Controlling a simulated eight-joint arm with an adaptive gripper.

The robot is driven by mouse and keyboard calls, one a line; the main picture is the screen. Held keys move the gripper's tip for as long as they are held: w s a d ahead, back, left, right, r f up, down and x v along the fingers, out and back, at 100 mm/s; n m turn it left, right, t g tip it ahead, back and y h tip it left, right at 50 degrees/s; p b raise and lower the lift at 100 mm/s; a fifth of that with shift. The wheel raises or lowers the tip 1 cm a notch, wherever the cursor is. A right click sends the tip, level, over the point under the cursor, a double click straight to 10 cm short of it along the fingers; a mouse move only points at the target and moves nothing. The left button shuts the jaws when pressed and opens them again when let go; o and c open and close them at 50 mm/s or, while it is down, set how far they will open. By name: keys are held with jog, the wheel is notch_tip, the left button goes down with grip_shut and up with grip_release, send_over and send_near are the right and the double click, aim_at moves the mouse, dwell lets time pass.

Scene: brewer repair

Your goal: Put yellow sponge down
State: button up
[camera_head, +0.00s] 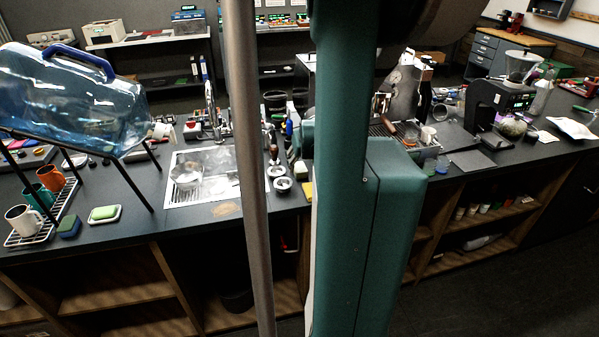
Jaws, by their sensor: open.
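A small yellow patch, which looks like the yellow sponge (308,191), shows on the counter's front part just left of my teal arm. The arm hides part of it, so I cannot tell its full shape or exactly how it lies. My gripper is not visible; the large teal arm links and column fill the middle of the view. I cannot tell whether anything touches the sponge.
The dark counter (150,228) carries a sink (210,187) and two small round cups (283,185) left of the arm. A blue water jug (70,100), mugs on a rack (22,220), a green bar on a dish (104,213) and a blue-green sponge (69,227) stand left.

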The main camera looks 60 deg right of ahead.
aim_at(300, 167)
jog(key=shift+f, duration=0.1)
dwell(0.3)
jog(key=shift+b+x, duration=0.7)
jog(key=shift+x, duration=1.85)
jog(key=shift+w, duration=0.15)
jog(key=c, duration=0.7)
jog(key=shift+c, duration=0.3)
